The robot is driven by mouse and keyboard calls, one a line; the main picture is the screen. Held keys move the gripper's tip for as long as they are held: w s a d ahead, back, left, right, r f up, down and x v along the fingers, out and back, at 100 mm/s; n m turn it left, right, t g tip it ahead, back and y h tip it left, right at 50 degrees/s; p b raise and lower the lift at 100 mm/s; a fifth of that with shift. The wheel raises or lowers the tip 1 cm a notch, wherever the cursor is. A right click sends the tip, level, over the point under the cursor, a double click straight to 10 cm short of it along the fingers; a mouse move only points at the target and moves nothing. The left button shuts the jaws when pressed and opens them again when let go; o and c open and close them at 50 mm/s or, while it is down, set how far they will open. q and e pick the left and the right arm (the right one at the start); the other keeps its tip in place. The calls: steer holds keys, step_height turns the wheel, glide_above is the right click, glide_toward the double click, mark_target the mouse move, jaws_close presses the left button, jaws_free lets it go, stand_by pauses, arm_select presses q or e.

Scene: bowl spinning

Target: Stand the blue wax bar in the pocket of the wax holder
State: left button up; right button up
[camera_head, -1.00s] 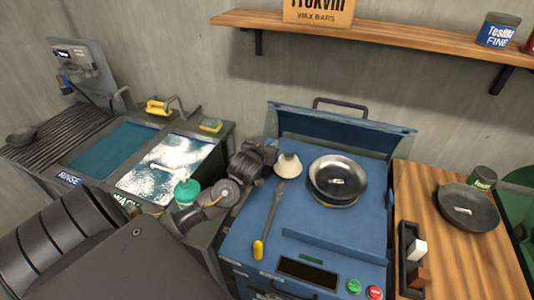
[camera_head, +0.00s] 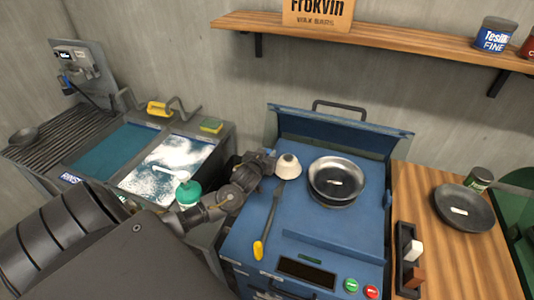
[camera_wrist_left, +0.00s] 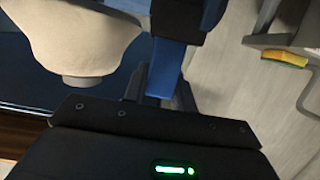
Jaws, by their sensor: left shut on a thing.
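The black wax holder (camera_head: 400,268) lies on the wooden top at the right. It has a white bar (camera_head: 415,250) and a brown bar (camera_head: 414,277) in it, and its far part looks empty. My left gripper (camera_head: 270,160) is over the left side of the blue machine, beside a pale cone-shaped thing and well left of the holder. In the left wrist view a blue piece, seemingly the blue wax bar (camera_wrist_left: 172,68), shows at the jaws, which are shut on it. In the head view I cannot make out the bar. My right gripper is not in view.
The pale cone (camera_head: 288,167) stands close to the left gripper. A metal bowl (camera_head: 336,181) sits on the blue machine (camera_head: 340,243), with a yellow-handled tool (camera_head: 268,230) to its left. A dark pan (camera_head: 463,208) lies behind the holder. A shelf (camera_head: 390,37) hangs above.

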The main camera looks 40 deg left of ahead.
arm_select(q)
steer(key=shift+f, duration=0.15)
steer(key=o, duration=0.6)
steer(key=shift+f, duration=0.1)
steer(key=o, duration=0.4)
steer(key=shift+o, duration=0.2)
steer(key=shift+r, duration=0.3)
steer(key=b+v, duration=0.1)
steer(key=v, duration=1.1)
steer(key=shift+b, duration=0.4)
